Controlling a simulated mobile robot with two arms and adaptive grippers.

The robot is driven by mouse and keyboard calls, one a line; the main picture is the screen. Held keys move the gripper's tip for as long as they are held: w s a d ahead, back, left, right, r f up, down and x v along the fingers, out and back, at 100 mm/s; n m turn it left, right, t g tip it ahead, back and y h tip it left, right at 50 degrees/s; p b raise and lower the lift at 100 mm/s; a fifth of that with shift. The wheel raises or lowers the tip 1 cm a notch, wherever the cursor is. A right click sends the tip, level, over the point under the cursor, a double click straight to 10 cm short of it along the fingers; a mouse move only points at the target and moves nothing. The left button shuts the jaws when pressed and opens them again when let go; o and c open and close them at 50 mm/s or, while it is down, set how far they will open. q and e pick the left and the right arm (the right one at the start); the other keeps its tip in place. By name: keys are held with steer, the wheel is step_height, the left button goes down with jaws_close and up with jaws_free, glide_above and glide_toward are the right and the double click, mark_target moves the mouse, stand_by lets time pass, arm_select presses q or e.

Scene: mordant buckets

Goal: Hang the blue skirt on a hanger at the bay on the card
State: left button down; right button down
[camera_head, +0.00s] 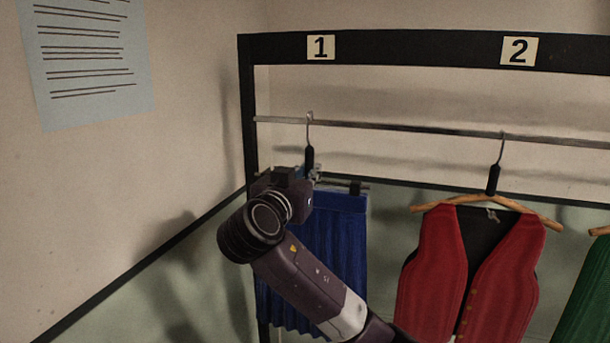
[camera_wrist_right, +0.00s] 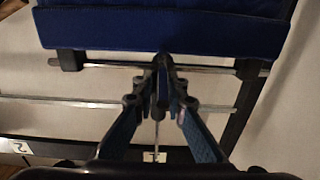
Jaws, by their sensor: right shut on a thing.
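The blue skirt (camera_head: 338,235) hangs from a clip hanger with a dark neck (camera_head: 309,158) below the number 1 sign (camera_head: 320,47). The hanger's hook reaches the metal rail (camera_head: 410,129) and appears over it; whether the rail bears its weight I cannot tell. My right gripper (camera_head: 313,174) is shut on the hanger's neck, just above the clip bar. In the right wrist view the fingertips (camera_wrist_right: 162,92) close around that neck, with the skirt's waistband (camera_wrist_right: 170,32) beyond. My arm hides part of the skirt. My left gripper is not in view.
A red vest (camera_head: 435,265) hangs on a wooden hanger under the number 2 sign (camera_head: 518,50). A green garment (camera_head: 592,295) shows at the right edge. The rack's dark post (camera_head: 248,110) stands left of the skirt. A pale blue lined sheet (camera_head: 88,60) is on the left wall.

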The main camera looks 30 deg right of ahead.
steer(key=f+x, duration=0.2)
steer(key=x, duration=0.6)
steer(key=shift+w, duration=0.2)
stand_by(0.5)
steer(key=shift+d, duration=0.15)
steer(key=c, duration=1.9)
jaws_free()
steer(key=shift+f, duration=0.1)
steer(key=shift+s, duration=0.1)
